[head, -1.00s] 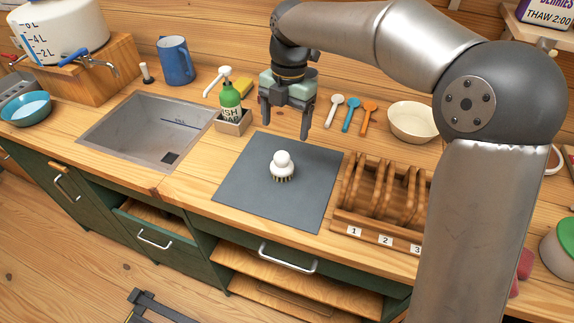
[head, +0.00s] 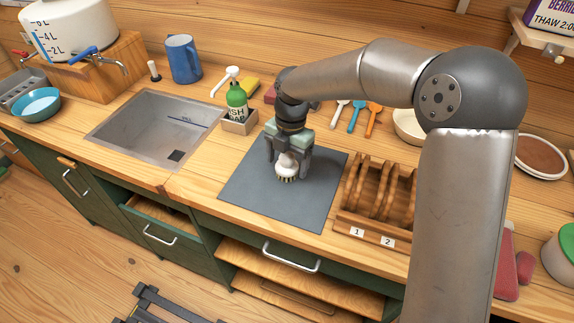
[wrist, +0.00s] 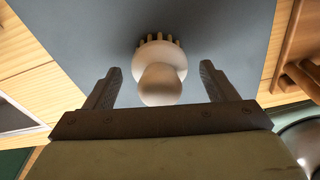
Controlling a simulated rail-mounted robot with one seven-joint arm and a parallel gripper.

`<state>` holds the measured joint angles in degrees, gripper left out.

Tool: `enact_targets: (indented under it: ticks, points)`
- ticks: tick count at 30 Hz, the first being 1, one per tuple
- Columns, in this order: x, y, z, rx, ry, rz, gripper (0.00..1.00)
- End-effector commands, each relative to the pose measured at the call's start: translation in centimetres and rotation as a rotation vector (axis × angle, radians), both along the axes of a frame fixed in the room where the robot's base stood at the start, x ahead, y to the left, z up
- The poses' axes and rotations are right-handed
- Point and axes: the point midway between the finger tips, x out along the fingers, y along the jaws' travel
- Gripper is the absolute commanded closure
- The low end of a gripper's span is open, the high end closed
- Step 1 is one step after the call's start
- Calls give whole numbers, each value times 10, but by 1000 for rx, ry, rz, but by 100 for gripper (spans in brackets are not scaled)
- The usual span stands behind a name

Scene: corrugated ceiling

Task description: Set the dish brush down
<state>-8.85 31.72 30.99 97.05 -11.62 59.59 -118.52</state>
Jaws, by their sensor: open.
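The dish brush (head: 287,167) has a white round knob and a ring of bristles. It stands upright, bristles down, on the dark grey mat (head: 245,188). My gripper (head: 287,172) is lowered over it with its fingers open. In the wrist view the brush (wrist: 160,82) sits between the two fingertips of my gripper (wrist: 160,84), with a gap on each side. The mat (wrist: 215,30) fills the background there.
A wooden rack (head: 372,205) with numbered slots stands right of the mat. The sink (head: 150,125) is to the left. A green soap bottle (head: 237,102) in a small box (head: 240,124) is behind. Spoons (head: 357,117) and a cream bowl (head: 408,127) are at the back. Bare mat surrounds the brush.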

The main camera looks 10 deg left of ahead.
Motion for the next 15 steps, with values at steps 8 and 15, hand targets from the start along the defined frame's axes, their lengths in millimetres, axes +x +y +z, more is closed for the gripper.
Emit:
enact_targets:
  ticks: [8, 15]
  points:
    - [0, 0, 0, 0, 0, 0, 60]
    - [0, 0, 1, 0, 0, 1, 73]
